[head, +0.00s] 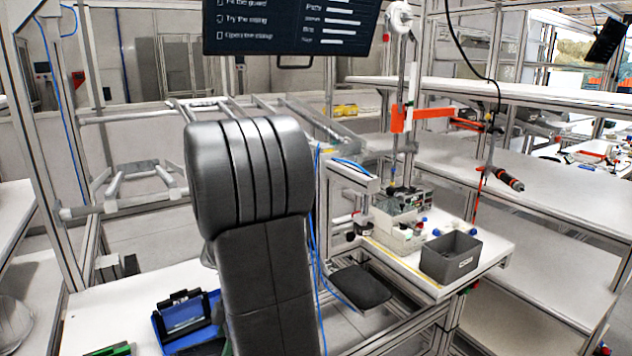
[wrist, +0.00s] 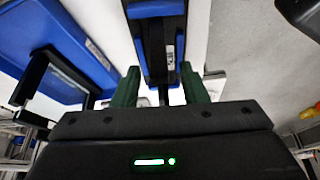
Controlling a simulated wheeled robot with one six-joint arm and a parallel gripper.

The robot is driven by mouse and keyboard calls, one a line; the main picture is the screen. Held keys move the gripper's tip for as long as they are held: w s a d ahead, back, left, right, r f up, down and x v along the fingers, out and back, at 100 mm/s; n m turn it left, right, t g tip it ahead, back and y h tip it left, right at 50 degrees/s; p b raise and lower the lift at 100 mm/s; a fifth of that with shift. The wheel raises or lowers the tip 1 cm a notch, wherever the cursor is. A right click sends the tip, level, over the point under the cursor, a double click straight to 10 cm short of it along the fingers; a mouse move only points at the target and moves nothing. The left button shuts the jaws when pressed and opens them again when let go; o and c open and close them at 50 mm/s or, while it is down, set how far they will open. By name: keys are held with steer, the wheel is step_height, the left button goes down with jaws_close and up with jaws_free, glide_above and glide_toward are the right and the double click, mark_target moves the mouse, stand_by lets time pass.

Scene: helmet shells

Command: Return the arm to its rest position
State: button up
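My arm fills the middle of the head view as a large dark padded link. It hides part of the bench behind it. My gripper (wrist: 160,90) shows in the wrist view with two green fingers standing well apart, and I see nothing clamped between them. A black and blue fixture (wrist: 157,45) lies beyond the fingertips; its distance from them is hard to judge. In the head view my gripper cannot be made out.
A blue tray with a black frame (head: 186,318) sits on the white bench at lower left, close to my arm. A grey bin (head: 451,257) stands on the right-hand workstation. An orange bracket (head: 420,117) and a hanging screwdriver (head: 503,178) are above it. A dark screen (head: 290,27) hangs at top.

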step_height(320, 180, up, 2)
steer(key=shift+r+p, duration=0.1)
steer(key=shift+p, duration=0.45)
